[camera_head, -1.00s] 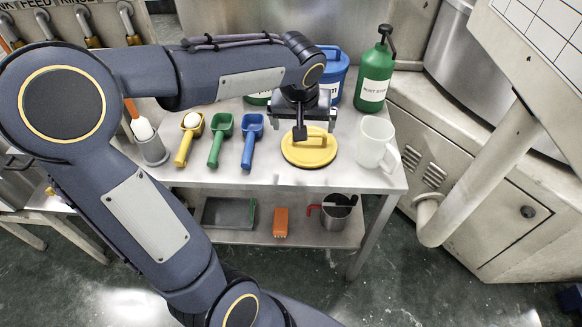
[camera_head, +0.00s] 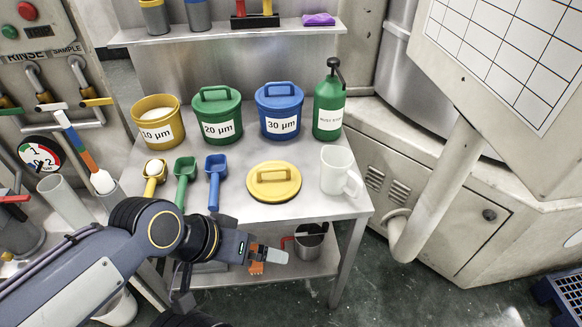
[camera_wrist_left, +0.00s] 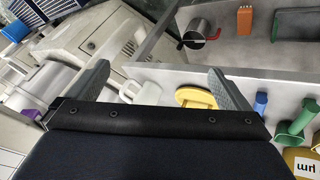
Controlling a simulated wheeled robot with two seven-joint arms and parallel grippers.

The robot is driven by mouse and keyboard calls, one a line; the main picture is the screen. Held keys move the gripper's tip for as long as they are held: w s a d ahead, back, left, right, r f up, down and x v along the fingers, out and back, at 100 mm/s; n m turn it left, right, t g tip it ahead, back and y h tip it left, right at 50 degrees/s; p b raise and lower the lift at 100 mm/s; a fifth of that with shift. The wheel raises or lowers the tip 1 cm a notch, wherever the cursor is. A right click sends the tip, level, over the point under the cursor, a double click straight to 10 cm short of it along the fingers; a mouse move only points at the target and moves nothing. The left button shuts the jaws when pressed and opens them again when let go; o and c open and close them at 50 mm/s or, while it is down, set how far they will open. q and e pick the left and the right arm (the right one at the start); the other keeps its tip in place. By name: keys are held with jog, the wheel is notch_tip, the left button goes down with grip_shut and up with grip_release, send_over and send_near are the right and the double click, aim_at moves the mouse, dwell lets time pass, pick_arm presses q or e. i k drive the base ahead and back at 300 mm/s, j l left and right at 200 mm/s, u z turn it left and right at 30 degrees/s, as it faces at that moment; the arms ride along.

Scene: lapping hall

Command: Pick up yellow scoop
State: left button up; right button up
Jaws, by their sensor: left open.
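The yellow scoop (camera_head: 153,180) lies on the metal table at the left of the scoop row in the camera_head view. Its bowl holds something white and its handle points to the front. The green scoop (camera_head: 184,180) and the blue scoop (camera_head: 215,180) lie to its right; the blue scoop also shows in the left wrist view (camera_wrist_left: 261,103). My left gripper (camera_head: 231,280) is in front of the table edge, to the right of and nearer than the yellow scoop. Its fingers are spread and empty in the left wrist view (camera_wrist_left: 160,85). My right gripper is not in view.
Yellow (camera_head: 157,120), green (camera_head: 217,125) and blue (camera_head: 279,120) tubs stand behind the scoops. A yellow lid (camera_head: 273,193), a white jug (camera_head: 337,170) and a green bottle (camera_head: 329,105) stand to the right. A lower shelf (camera_head: 312,268) holds a metal pot (camera_head: 309,240).

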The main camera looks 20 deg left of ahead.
aim_at(155, 171)
jog(key=u, duration=2)
